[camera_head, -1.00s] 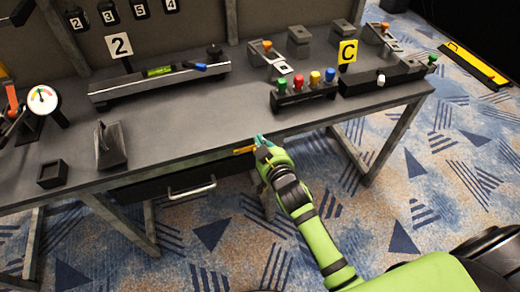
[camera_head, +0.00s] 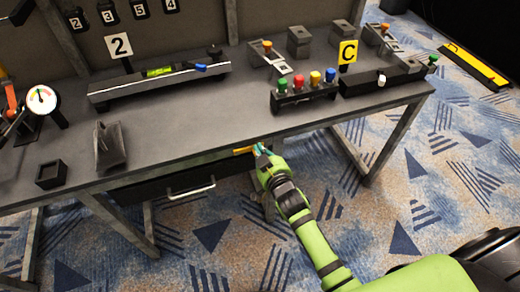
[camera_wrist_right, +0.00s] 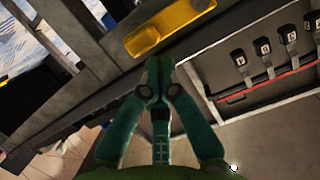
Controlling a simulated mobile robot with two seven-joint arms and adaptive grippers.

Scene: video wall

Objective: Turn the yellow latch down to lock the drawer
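The yellow latch (camera_head: 243,150) is on the front edge of the workbench, above the right end of the drawer, and lies roughly along that edge. In the right wrist view the latch (camera_wrist_right: 170,25) is a long yellow bar just beyond my fingertips. The dark drawer (camera_head: 150,190) with its silver handle (camera_head: 192,189) looks closed under the bench top. My right gripper (camera_head: 262,149) is at the right end of the latch. Its teal fingers (camera_wrist_right: 158,66) are together, with nothing seen between them. I cannot tell whether they touch the latch. My left gripper is out of view.
The workbench (camera_head: 200,120) carries a row of coloured knobs (camera_head: 304,92), a level on a rail (camera_head: 160,82) and a dial gauge (camera_head: 41,99). A bench leg (camera_head: 350,157) stands right of my right arm. The carpeted floor in front is clear.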

